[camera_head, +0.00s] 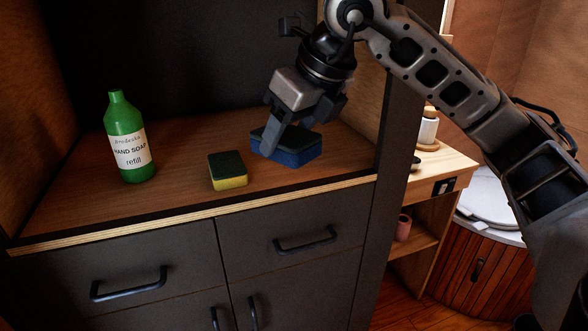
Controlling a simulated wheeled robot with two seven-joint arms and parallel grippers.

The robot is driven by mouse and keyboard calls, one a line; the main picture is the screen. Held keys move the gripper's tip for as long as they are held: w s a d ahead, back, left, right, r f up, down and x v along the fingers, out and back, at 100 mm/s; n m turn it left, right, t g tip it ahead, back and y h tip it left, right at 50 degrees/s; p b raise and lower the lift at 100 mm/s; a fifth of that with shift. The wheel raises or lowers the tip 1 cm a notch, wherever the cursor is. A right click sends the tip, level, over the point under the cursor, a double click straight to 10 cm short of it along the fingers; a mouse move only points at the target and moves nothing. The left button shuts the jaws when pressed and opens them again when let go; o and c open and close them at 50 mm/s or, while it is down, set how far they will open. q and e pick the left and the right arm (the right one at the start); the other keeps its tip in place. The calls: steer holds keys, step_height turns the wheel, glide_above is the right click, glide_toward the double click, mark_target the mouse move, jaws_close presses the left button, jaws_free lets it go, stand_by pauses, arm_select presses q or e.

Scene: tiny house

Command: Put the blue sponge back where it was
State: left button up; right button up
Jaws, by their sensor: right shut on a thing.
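The blue sponge (298,155), with a dark top, is at the right part of the wooden cabinet top (180,205). My right gripper (280,143) comes down from above and is shut on it, with one finger in front of the sponge's near left side. The other finger is mostly hidden. The sponge is at or very near the surface; I cannot tell whether it touches. My left gripper is not in view.
A yellow sponge with a dark green top (228,171) lies left of the blue one. A green hand soap bottle (129,140) stands further left. A dark side panel (392,140) bounds the right. The surface between bottle and yellow sponge is clear.

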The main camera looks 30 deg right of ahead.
steer(key=m+h, duration=0.1)
steer(key=r+m, duration=0.1)
steer(key=m, duration=0.1)
steer(key=d+r+m+h, duration=0.1)
steer(key=m, duration=0.1)
steer(key=shift+s+r+h+b, duration=0.2)
steer(key=shift+r+h+b, duration=0.05)
steer(key=shift+h+b, duration=0.05)
steer(key=shift+w+d+m, duration=0.1)
steer(key=shift+d+m, duration=0.1)
steer(key=shift+m, duration=0.2)
steer(key=w+d+f, duration=0.2)
steer(key=w, duration=0.1)
steer(key=w+d+f, duration=0.2)
steer(key=w+f, duration=0.1)
steer(key=w, duration=0.1)
steer(key=w+d+f, duration=0.2)
steer(key=w+f, duration=0.1)
steer(key=shift+w+d+p, duration=0.2)
steer(key=shift+d+p, duration=0.1)
steer(key=shift+d, duration=0.05)
steer(key=shift+w+d+f, duration=0.15)
steer(key=shift+w+f, duration=0.2)
steer(key=shift+f, duration=0.15)
steer(key=shift+w+d+f+p, duration=0.1)
steer(key=shift+w+f+p, duration=0.1)
steer(key=shift+f, duration=0.75)
steer(key=shift+w+d+f+p, duration=0.1)
steer(key=shift+f+p, duration=0.1)
steer(key=shift+f, duration=0.75)
